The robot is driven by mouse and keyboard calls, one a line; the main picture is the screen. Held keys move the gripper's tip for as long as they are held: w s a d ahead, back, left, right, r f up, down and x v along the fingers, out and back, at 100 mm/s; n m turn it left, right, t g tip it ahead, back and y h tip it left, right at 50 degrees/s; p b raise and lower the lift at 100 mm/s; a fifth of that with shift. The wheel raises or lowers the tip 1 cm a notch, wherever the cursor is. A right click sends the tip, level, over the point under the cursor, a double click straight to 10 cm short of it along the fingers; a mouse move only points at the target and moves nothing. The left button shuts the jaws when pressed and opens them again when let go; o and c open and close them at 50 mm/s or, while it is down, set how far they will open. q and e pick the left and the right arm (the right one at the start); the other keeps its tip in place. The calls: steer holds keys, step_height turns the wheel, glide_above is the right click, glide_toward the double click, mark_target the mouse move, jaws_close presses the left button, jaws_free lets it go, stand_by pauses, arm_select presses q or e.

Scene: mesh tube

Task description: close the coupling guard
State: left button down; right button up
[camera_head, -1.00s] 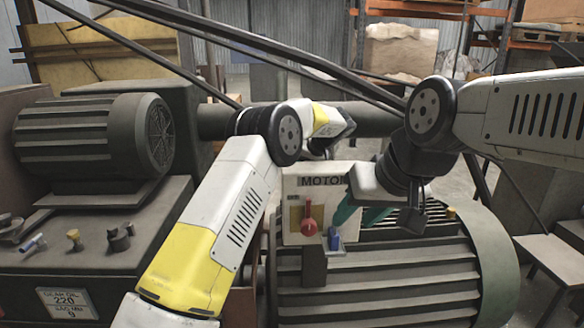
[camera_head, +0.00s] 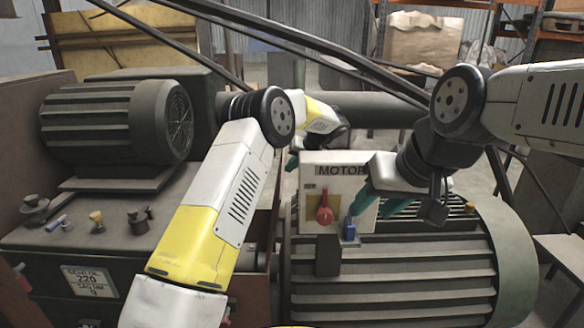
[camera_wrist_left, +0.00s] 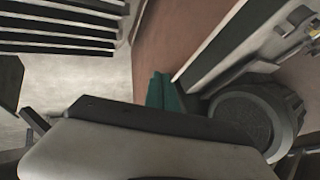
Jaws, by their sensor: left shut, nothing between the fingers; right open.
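I cannot make out the coupling guard for certain in either view; my left arm covers the area between the machines in the head view. My left gripper (camera_head: 292,161) shows only as a bit of teal finger at the left edge of the MOTOR switch box. In the left wrist view its teal fingers (camera_wrist_left: 166,92) are shut and empty over a brown-red surface, beside a round dark grey part (camera_wrist_left: 243,118) that I cannot name surely. My right gripper (camera_head: 385,207) is open, with teal fingers beside the switch box's lower right, above the large motor.
The large ribbed motor (camera_head: 400,285) fills the front right. A smaller motor (camera_head: 112,122) and several small loose parts stand on the left machine. Diagonal bars (camera_head: 290,45) cross behind.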

arm_select(q)
steer(key=a+n+h, duration=0.1)
steer(key=a+h, duration=0.5)
steer(key=a, duration=1.2)
steer(key=a+f+n+h, duration=0.1)
steer(key=a+f+h, duration=0.4)
steer(key=a+f, duration=0.8)
steer(key=a, duration=0.4)
steer(key=shift+n+h, duration=0.3)
steer(key=shift+h, duration=0.1)
steer(key=shift+f, duration=0.1)
